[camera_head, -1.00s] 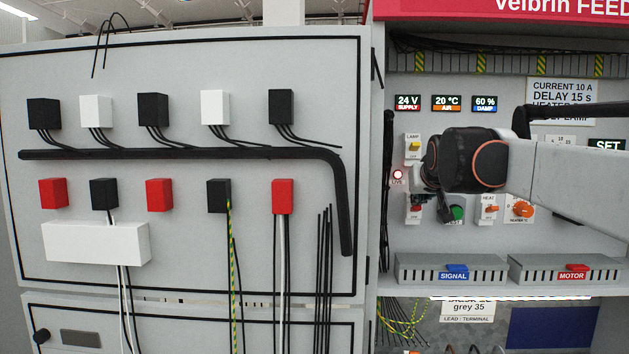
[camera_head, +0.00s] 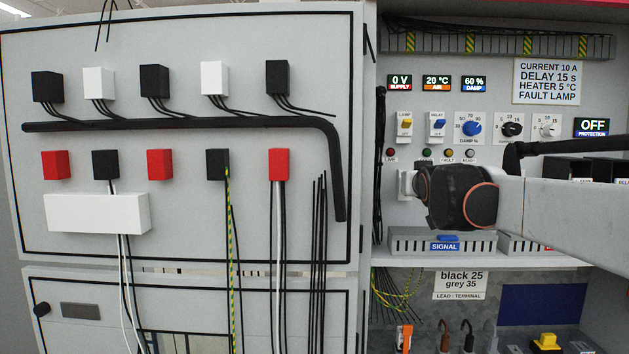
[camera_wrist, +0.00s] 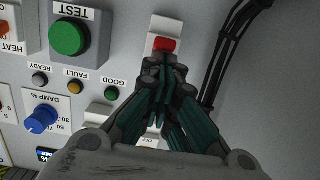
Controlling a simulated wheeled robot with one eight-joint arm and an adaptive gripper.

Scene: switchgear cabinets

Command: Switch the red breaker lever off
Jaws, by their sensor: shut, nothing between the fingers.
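The red breaker lever (camera_wrist: 163,45) shows in the wrist view on a white plate (camera_wrist: 172,24), just beyond my fingertips. My gripper (camera_wrist: 163,64) is shut and empty, its tips at or very near the lever; I cannot tell whether they touch it. In the head view my gripper (camera_head: 418,184) is in front of the breaker's white housing (camera_head: 404,184) and hides the lever. The supply display (camera_head: 400,83) reads 0 V, and the protection display (camera_head: 591,127) reads OFF. The live lamp (camera_head: 390,152) looks dark red.
The green TEST button (camera_wrist: 69,36) sits beside the breaker in the wrist view. Black cables (camera_wrist: 228,55) run along the other side. A slotted duct (camera_head: 408,242) lies below my gripper in the head view.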

